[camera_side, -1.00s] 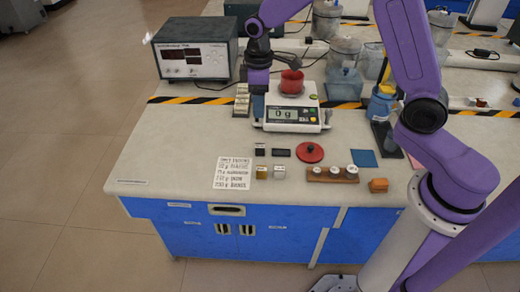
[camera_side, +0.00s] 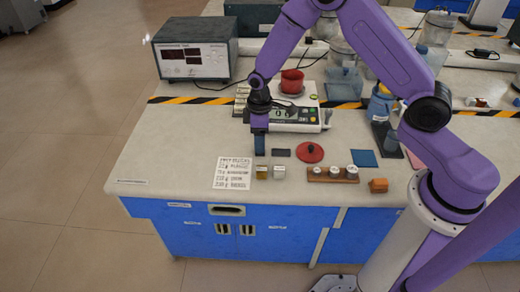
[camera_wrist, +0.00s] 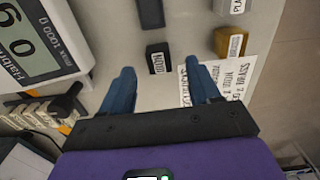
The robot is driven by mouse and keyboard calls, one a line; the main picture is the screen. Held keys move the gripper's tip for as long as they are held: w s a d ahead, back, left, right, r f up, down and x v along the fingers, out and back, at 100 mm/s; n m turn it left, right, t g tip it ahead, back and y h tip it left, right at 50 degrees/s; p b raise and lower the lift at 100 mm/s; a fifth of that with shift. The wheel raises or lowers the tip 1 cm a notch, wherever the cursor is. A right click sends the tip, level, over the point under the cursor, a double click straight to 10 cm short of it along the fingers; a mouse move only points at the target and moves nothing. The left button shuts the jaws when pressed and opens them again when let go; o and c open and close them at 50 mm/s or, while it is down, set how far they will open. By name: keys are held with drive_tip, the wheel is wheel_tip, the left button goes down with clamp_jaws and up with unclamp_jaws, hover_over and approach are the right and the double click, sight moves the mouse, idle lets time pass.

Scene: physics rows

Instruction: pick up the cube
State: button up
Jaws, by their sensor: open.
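The task does not say which cube, and several small blocks show. In the wrist view, a small dark cube (camera_wrist: 157,52) with a white label lies just beyond the fingertips, roughly centred between them. A brass-coloured cube (camera_wrist: 230,42) lies to its right; it also shows in the side view (camera_side: 262,172). A pale grey cube (camera_side: 279,172) stands beside the brass one. My gripper (camera_side: 260,152) points down over the dark cube's spot and hides the cube in the side view. In the wrist view my gripper (camera_wrist: 164,72) is open, with nothing between its fingers.
A balance (camera_side: 312,120) bearing a red cup (camera_side: 291,82) stands close behind my gripper. A dark flat block (camera_side: 281,152), red lid (camera_side: 310,152), wooden weight rack (camera_side: 318,176) and orange block (camera_side: 378,185) lie right. A lettered sheet (camera_side: 232,173) lies left. The bench's left front is clear.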

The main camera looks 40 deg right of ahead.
drive_tip(key=shift+f, duration=1.4)
clamp_jaws()
drive_tip(key=shift+r, duration=0.15)
